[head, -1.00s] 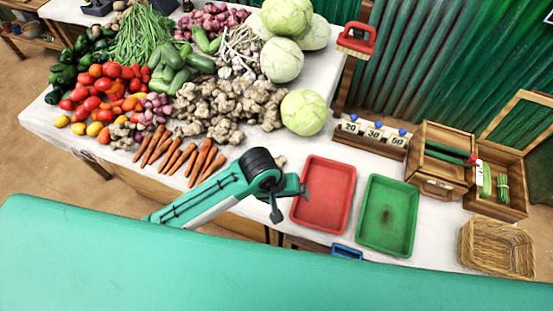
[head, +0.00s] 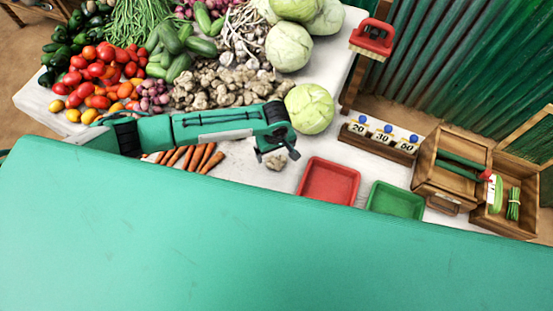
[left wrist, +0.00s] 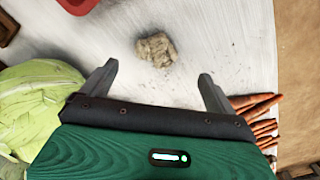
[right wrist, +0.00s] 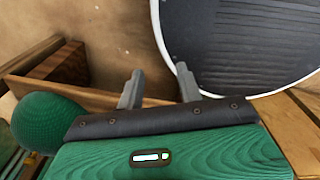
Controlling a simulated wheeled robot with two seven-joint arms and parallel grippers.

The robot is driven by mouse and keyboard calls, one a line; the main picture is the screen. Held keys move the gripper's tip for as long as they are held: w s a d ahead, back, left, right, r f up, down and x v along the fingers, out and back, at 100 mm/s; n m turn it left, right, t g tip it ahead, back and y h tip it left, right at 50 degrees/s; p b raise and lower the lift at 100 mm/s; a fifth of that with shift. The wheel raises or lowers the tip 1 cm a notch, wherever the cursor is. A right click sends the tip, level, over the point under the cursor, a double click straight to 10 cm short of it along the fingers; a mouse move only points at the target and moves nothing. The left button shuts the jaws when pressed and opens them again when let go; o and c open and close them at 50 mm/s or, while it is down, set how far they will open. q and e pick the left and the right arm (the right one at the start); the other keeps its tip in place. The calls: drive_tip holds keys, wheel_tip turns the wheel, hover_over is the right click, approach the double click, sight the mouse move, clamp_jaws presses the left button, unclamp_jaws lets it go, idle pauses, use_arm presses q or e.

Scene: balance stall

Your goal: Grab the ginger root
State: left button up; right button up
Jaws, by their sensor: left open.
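A single knobbly tan ginger root (head: 277,163) lies alone on the white tabletop, left of the red tray. My left gripper (head: 277,154) is open and empty, just above and behind it in the head view. In the left wrist view the ginger root (left wrist: 157,49) shows beyond the open fingertips (left wrist: 157,70), between their lines and apart from both. My right gripper (right wrist: 160,70) shows only in its wrist view, with a gap between its fingers and nothing held.
A pile of ginger (head: 215,88), carrots (head: 200,157) and a cabbage (head: 310,108) lie around the spot. The red tray (head: 329,182) and green tray (head: 396,200) stand to the right. A round dark panel with a pale rim (right wrist: 240,40) is near my right gripper.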

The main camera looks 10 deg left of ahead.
sight(277, 160)
use_arm(q)
drive_tip(key=shift+w+f, duration=0.25)
drive_tip(key=shift+f, duration=1.25)
drive_tip(key=shift+f+p, duration=0.2)
drive_tip(key=shift+p, duration=0.15)
wheel_tip(277, 160, down, 4)
drive_tip(key=shift+w+r+p, duration=0.1)
drive_tip(key=shift+p, duration=0.5)
drive_tip(key=shift+f, duration=0.4)
drive_tip(key=shift+c, duration=0.6)
drive_tip(key=c, duration=1)
use_arm(e)
drive_tip(key=shift+w+a+r, duration=0.1)
drive_tip(key=shift+w+r, duration=1.05)
drive_tip(key=shift+w, duration=0.1)
